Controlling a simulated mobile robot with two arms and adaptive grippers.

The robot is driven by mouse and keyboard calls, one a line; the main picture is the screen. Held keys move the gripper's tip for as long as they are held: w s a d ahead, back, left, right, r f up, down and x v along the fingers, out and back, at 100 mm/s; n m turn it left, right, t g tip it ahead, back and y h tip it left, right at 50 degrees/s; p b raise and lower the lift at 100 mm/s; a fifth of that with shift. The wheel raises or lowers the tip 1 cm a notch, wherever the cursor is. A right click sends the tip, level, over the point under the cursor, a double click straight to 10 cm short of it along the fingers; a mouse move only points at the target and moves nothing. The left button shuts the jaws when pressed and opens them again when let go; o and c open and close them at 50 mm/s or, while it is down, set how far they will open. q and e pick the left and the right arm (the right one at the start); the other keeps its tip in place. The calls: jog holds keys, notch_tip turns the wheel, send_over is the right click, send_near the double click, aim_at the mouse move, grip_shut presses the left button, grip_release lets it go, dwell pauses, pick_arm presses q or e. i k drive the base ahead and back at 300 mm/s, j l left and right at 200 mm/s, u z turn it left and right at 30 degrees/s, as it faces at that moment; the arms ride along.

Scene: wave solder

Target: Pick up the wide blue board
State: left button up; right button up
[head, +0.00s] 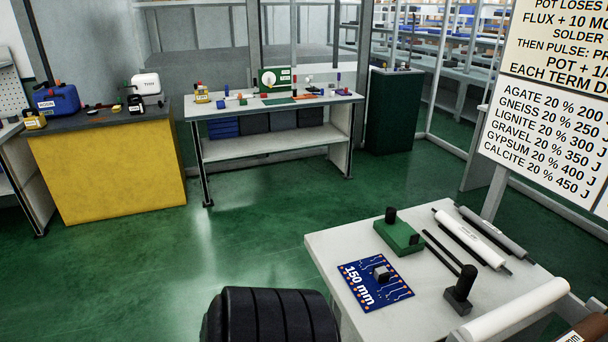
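The wide blue board (371,292) lies flat on the white table (322,248) at the lower right of the head view. It is marked "150 mm" in white, with white traces, orange dots around its edge and a small grey block (381,273) on top. Its whole outline shows and nothing covers it apart from that block. Neither of my grippers shows in this view, so I cannot see either one near the board.
A green block with black knobs (399,238), a black upright handle (461,290), thin black rods and rollers (470,238) lie beside the board. A large white roller (515,308) crosses the table's right side. A dark ribbed shape (270,318) stands left of the table. Green floor is open beyond.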

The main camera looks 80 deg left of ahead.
aim_at(374, 280)
jog(key=u, duration=1.9)
jog(key=j+z, duration=0.1)
jog(key=z, duration=0.3)
jog(key=i+j+z, duration=0.15)
jog(key=z, duration=0.2)
jog(key=j+z, duration=0.15)
jog(key=z, duration=0.25)
jog(key=j+z, duration=0.15)
jog(key=z, duration=0.2)
